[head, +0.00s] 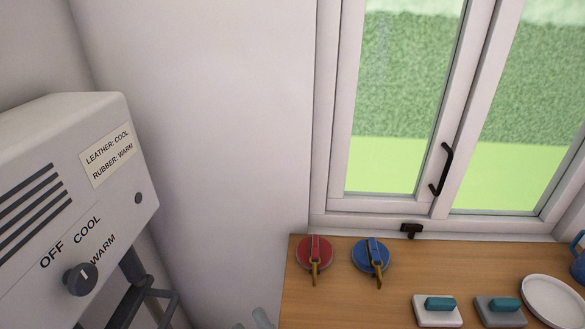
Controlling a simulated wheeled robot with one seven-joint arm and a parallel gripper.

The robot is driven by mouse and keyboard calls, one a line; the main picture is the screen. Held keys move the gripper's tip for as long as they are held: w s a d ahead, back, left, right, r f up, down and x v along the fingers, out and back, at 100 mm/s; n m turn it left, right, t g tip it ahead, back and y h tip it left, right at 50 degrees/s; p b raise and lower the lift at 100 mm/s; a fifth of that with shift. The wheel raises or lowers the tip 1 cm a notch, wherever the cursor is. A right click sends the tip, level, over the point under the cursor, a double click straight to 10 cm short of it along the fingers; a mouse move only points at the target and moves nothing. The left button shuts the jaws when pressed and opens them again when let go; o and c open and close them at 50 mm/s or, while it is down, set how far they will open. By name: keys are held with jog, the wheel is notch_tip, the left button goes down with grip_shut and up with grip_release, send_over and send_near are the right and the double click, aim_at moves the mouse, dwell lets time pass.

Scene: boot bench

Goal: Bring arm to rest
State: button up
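My gripper does not show in the head view, so whether it is open, shut or holding something cannot be seen. A pale grey rounded piece (262,318) shows at the bottom edge, left of the wooden top. Too little of it is in the picture to tell what it is.
A white dryer box (125,205) stands left; its knob's (80,279) white mark points up-right, towards WARM. The wooden top (345,300) under the closed window holds a red round tin (314,251), a blue one (370,255), two teal-topped blocks (439,304) (497,304) and a white plate (553,300).

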jog(key=s+d+m+g+h, duration=0.3)
jog(key=s+d+m+h, duration=0.9)
jog(key=s+d, duration=1.4)
jog(key=s+m, duration=0.1)
jog(key=m, duration=0.2)
jog(key=shift+d+f+m+h, duration=0.25)
jog(key=shift+d+m+h, duration=0.05)
jog(key=shift+d+m, duration=0.1)
